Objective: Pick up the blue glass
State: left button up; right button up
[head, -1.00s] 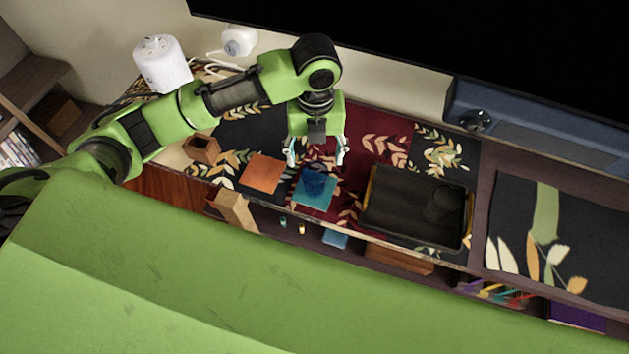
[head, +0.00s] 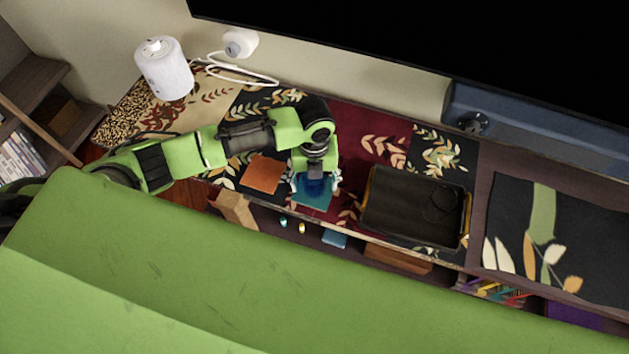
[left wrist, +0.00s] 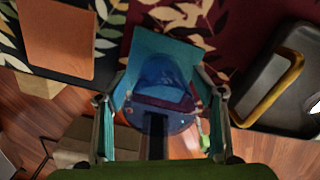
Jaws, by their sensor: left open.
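The blue glass (head: 316,187) is see-through and stands on a teal square mat (head: 312,203) on the patterned runner. In the left wrist view the glass (left wrist: 158,88) sits between the two fingers, with the mat (left wrist: 163,45) behind it. My left gripper (head: 315,184) is open and low around the glass, one finger on each side. In the left wrist view the gripper (left wrist: 160,85) shows a gap to the glass on both sides; I cannot tell whether either finger touches. The arm hides part of the glass in the head view. My right gripper is not in view.
An orange square mat (head: 263,175) lies left of the glass. A black tray with yellow handles (head: 400,210) lies to the right. A white canister (head: 165,70) stands at the back left. A large dark screen (head: 430,40) is behind the shelf top.

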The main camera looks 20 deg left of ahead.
pick_arm(q)
jog(key=c, duration=1.3)
jog(key=shift+c, duration=0.2)
jog(key=shift+r, duration=0.15)
